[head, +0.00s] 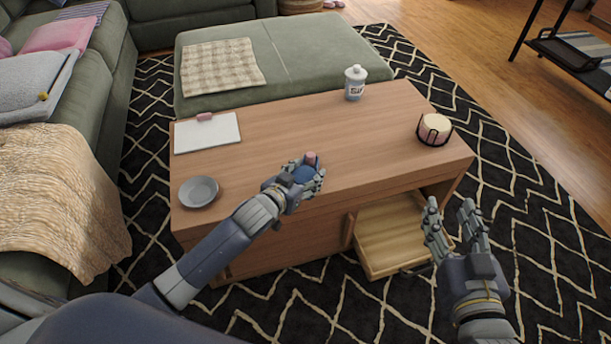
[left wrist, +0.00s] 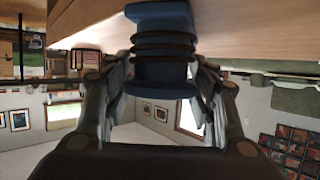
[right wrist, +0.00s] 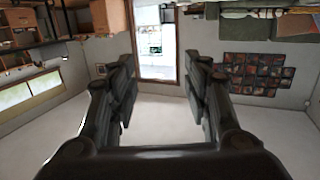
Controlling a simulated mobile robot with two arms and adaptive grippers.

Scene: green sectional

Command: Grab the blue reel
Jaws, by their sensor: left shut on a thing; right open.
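The blue reel (left wrist: 163,72), with dark bands around its middle, is between the fingers of my left gripper (left wrist: 163,60) in the left wrist view. In the head view, a bit of the blue reel (head: 305,173) shows at my left gripper (head: 313,180), over the front part of the wooden table (head: 300,130). My left gripper is shut on the reel and hides part of it. I cannot tell whether the reel still touches the table. My right gripper (head: 455,215) is open and empty, in front of the table at the right; its fingers also show apart in the right wrist view (right wrist: 165,85).
A small pink object (head: 311,158) is right behind the reel. A grey bowl (head: 198,191), a white board (head: 207,133), a white lidded jar (head: 355,83) and a candle in a dark holder (head: 434,129) stand on the table. An open drawer (head: 395,245) juts out near my right gripper.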

